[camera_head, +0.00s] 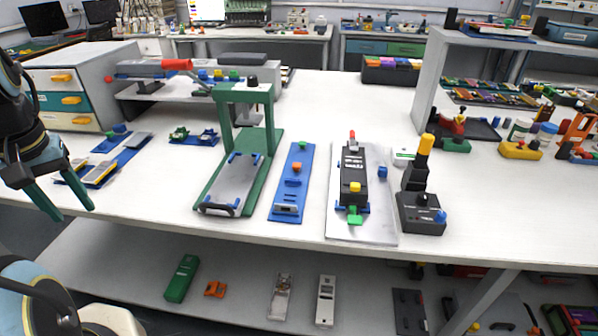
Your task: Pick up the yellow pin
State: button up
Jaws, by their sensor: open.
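My gripper (75,213) hangs at the left edge, open and empty, with its two green fingers pointing down in front of the table's left part. A yellow cylinder (426,144) stands upright on a black post (416,177) of a black device at the right of the table. A small yellow piece (355,187) sits on a black block on a grey plate (372,230) at the centre right. I cannot tell for sure which of the two is the yellow pin. Both are far to the right of my gripper, and neither is touched.
A green frame (213,133) stands upright mid-table, with a blue strip (296,165) beside it. Blue trays with parts lie near my gripper. A white drawer unit (75,90) stands at the left back, a grey shelf (428,80) at the right. The table's back middle is clear.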

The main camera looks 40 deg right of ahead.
aim_at(354, 188)
jog(key=k+l+u, duration=0.2)
jog(key=u, duration=0.25)
jog(key=k+l+u, duration=0.3)
jog(key=u, duration=0.15)
jog(key=k+l+u, duration=0.15)
jog(key=k+u, duration=0.55)
jog(key=k, duration=1.1)
